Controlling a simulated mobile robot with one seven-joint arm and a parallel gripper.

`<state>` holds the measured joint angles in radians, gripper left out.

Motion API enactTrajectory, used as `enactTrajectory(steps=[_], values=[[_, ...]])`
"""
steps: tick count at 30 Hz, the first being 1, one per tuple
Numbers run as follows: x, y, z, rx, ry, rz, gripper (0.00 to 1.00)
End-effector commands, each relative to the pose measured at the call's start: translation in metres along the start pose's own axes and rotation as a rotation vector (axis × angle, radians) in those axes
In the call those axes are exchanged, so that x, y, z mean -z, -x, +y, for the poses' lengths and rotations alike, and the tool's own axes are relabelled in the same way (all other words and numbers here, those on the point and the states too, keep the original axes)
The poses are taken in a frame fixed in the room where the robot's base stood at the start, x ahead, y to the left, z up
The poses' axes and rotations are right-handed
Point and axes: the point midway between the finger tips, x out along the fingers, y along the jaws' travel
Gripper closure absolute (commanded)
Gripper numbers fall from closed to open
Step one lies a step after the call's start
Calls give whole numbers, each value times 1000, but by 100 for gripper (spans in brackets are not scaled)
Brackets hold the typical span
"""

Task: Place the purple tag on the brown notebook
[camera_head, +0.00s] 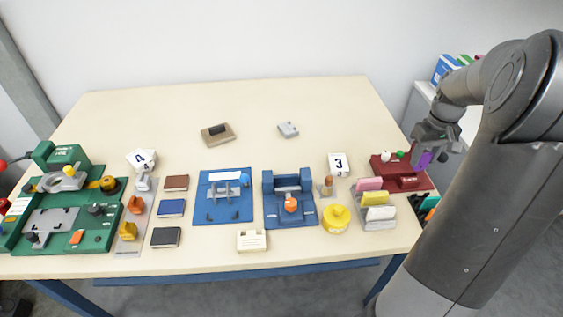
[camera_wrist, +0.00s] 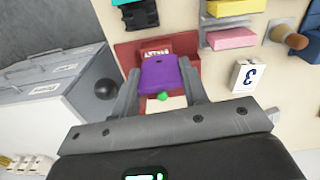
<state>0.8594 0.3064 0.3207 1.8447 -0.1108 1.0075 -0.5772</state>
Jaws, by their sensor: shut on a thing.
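The purple tag (camera_head: 425,159) is in my gripper (camera_head: 432,150), above the right end of the red stand at the table's right edge. In the wrist view the purple tag (camera_wrist: 160,73) sits between the two fingers of my gripper (camera_wrist: 160,90), which are shut on it. The brown notebook (camera_head: 176,183) lies flat on the left half of the table, far from my gripper. It is the rearmost of a column of three notebooks, and its top looks bare.
The red stand (camera_head: 389,173) carries a white and a green knob. Between it and the notebooks stand a card rack (camera_head: 377,224), a yellow container (camera_head: 336,219) and two blue fixtures (camera_head: 224,207). A blue notebook (camera_head: 171,208) and black notebook (camera_head: 165,237) lie in front of the brown one.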

Motion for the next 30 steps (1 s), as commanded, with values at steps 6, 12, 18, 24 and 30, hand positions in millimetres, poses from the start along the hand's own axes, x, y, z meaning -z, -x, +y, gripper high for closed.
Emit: enactTrajectory(steps=[6,12,18,24,30], values=[[61,4,-62,2,163,3,81],[107,7,-126,3,307,2,81],[144,10,-199,4,452,2,81],[170,13,-278,5,596,2,81],[184,16,-362,4,740,1,81]])
